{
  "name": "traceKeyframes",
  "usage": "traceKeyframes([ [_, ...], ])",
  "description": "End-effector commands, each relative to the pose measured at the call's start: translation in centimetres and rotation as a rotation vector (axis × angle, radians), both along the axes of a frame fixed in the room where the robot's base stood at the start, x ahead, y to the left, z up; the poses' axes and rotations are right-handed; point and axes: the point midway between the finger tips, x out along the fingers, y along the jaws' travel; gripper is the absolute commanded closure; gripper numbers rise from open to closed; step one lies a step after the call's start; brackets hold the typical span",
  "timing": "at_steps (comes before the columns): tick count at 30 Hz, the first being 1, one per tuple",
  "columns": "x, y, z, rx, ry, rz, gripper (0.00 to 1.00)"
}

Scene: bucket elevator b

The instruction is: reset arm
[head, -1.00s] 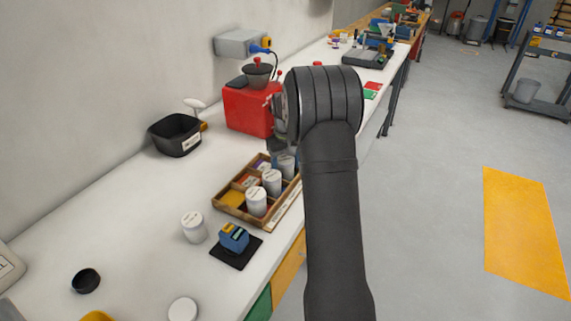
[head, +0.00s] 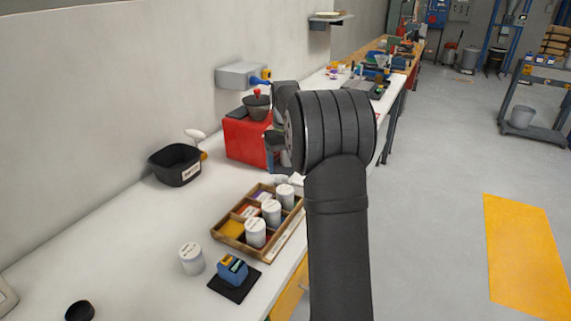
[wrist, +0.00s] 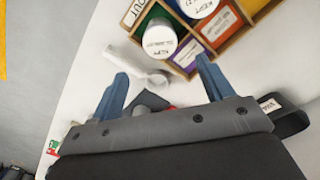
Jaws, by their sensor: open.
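My arm stands in the middle of the head view. My gripper is mostly hidden behind my wrist there, with a finger showing beside the red machine (head: 246,142). In the wrist view my gripper (wrist: 161,70) is open, with two blue fingers apart and nothing held between them. Beyond the fingers is a wooden compartment tray (head: 228,239) with three white lidded jars (head: 271,211) standing in it. The tray also shows at the top of the wrist view (wrist: 241,37). A white piece (wrist: 150,71) lies between the fingertips and the tray, clear of the fingers.
A white jar (head: 191,259) and a blue block on a black pad (head: 233,271) stand in front of the tray. A black labelled bin (head: 175,165) is near the wall. A grey wall box (head: 240,76) hangs above the red machine.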

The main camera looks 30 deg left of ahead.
Motion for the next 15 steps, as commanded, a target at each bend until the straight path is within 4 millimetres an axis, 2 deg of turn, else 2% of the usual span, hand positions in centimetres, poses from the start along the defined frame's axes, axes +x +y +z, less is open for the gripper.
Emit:
traceKeyframes([
  [7,0.0,0.0,-1.4,-0.001,0.002,0.000,0.27],
  [15,-0.1,0.0,-6.4,-0.003,0.003,0.000,0.27],
])
